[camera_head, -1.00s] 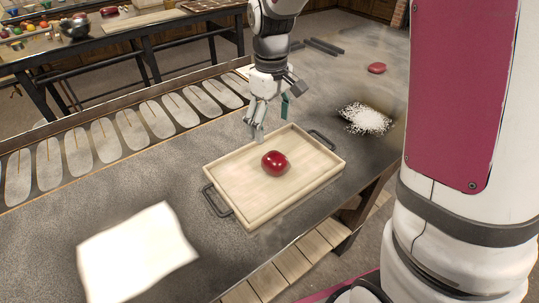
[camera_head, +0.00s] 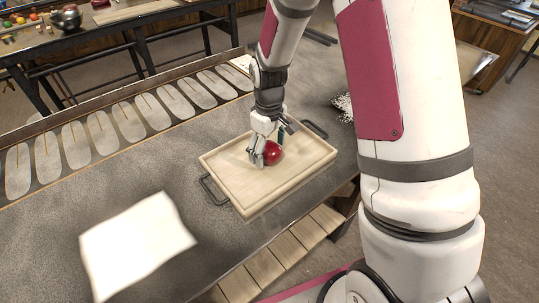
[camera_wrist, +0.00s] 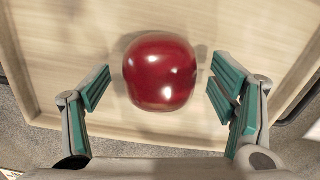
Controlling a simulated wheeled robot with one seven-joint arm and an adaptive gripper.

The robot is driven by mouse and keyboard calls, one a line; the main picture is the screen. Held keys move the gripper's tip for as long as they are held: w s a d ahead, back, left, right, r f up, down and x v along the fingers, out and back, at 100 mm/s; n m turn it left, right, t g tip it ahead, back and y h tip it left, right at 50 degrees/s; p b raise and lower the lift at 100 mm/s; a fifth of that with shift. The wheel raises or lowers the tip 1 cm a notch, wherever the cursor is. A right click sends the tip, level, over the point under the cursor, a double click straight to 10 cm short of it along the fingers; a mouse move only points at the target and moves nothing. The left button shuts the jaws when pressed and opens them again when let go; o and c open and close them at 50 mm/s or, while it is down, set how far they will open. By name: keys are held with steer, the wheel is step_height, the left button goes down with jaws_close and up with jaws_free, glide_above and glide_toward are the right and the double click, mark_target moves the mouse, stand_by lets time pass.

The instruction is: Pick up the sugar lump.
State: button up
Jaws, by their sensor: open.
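The sugar lump (camera_head: 273,154) is a glossy, rounded red piece lying in a pale wooden tray (camera_head: 232,187). In the wrist view the lump (camera_wrist: 160,72) sits in the upper middle, between my two teal-padded fingers. My gripper (camera_head: 266,150) is low over the tray, at the lump, and partly covers it in the head view. In the wrist view my gripper (camera_wrist: 160,88) is open, with a gap between each finger pad and the lump. The wrist view does not show clearly how far down the fingertips reach.
The tray has raised walls and dark metal handles (camera_head: 213,191). A white sheet (camera_head: 137,243) lies on the grey worktop (camera_head: 60,225) at the left front. Several pale oval plates (camera_head: 130,121) line the back edge. A white powder patch (camera_head: 342,105) lies right, partly hidden by my arm.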

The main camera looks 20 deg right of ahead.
steer(key=shift+f, duration=0.1)
steer(key=shift+c, duration=0.3)
steer(key=c, duration=1.3)
steer(key=shift+c, duration=0.2)
